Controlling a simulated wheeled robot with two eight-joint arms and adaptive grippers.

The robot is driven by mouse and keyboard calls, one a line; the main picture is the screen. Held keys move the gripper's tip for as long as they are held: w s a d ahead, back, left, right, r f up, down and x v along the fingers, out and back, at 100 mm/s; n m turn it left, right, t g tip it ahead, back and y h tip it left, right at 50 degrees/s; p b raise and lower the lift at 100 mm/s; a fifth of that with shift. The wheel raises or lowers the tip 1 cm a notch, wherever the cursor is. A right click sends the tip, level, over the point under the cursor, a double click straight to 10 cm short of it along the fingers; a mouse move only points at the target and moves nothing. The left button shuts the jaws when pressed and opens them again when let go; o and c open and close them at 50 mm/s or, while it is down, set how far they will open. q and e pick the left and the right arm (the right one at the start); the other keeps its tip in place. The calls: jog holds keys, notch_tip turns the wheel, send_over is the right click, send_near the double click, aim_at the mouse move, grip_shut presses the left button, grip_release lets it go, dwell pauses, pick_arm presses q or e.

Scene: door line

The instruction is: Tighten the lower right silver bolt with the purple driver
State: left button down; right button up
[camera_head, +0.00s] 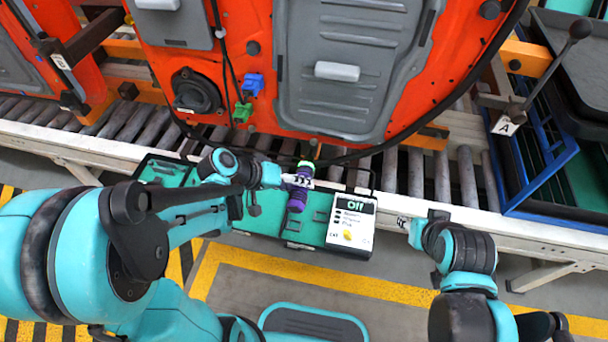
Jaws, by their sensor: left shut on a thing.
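My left gripper (298,182) is shut on the purple driver (297,200). The driver stands nearly upright in the picture, with a bright green band (307,164) at its upper end, near the lower edge of the orange door (262,105). My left arm comes in from the left and hides part of the tray behind it. My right gripper (404,223) is at the right of the tray, apart from the driver; it is too small to tell its jaws. I cannot make out the silver bolts for certain.
A teal tray (313,213) with a white panel (351,224) reading "Off" lies below the driver. The roller conveyor (440,175) runs behind it. A blue-framed rack (545,178) labelled A stands at the right. A black cable curves along the door.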

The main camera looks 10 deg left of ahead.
aim_at(291, 198)
pick_arm(q)
jog(key=shift+s, duration=2.05)
